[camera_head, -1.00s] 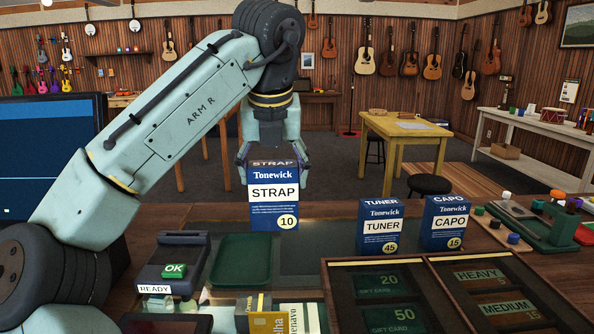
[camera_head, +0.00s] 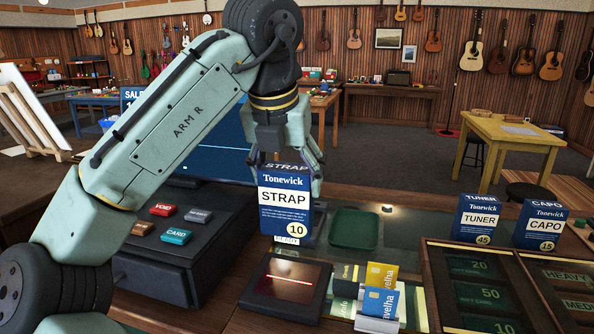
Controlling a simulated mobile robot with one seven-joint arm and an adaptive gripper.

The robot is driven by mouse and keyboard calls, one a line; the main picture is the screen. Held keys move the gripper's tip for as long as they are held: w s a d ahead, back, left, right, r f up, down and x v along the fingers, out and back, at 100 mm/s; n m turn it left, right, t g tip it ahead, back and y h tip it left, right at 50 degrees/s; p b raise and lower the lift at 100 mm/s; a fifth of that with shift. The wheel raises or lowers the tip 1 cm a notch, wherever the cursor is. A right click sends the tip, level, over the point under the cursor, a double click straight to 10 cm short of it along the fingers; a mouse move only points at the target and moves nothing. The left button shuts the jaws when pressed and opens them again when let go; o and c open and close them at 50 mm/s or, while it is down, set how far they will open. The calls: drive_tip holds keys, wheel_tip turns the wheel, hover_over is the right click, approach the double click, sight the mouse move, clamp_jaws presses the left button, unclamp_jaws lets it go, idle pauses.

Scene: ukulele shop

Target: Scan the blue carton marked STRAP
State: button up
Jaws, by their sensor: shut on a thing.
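The blue STRAP carton (camera_head: 286,205) hangs upright from my gripper (camera_head: 284,158), which is shut on its top. Its white STRAP label and yellow "10" spot face me. The carton is above the counter, behind a dark flat scanner plate (camera_head: 288,285) with a red line glowing across its glass. The carton is apart from the plate. It hides most of the device behind it, where only part of a READY label shows.
A green tray (camera_head: 354,229) lies right of the carton. The TUNER carton (camera_head: 474,219) and CAPO carton (camera_head: 541,225) stand further right, behind a gift-card case (camera_head: 432,284). Card holders (camera_head: 379,290) stand right of the plate. A dark register with coloured keys (camera_head: 176,237) is at left.

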sight(288, 198)
wheel_tip(288, 198, down, 7)
drive_tip(key=b, duration=0.3)
drive_tip(key=shift+w, duration=0.1)
drive_tip(key=shift+f+b, duration=0.95)
drive_tip(key=shift+b, duration=0.25)
wheel_tip(288, 198, up, 5)
drive_tip(key=p, duration=0.5)
drive_tip(key=shift+f, duration=0.1)
drive_tip(key=shift+r, duration=2.15)
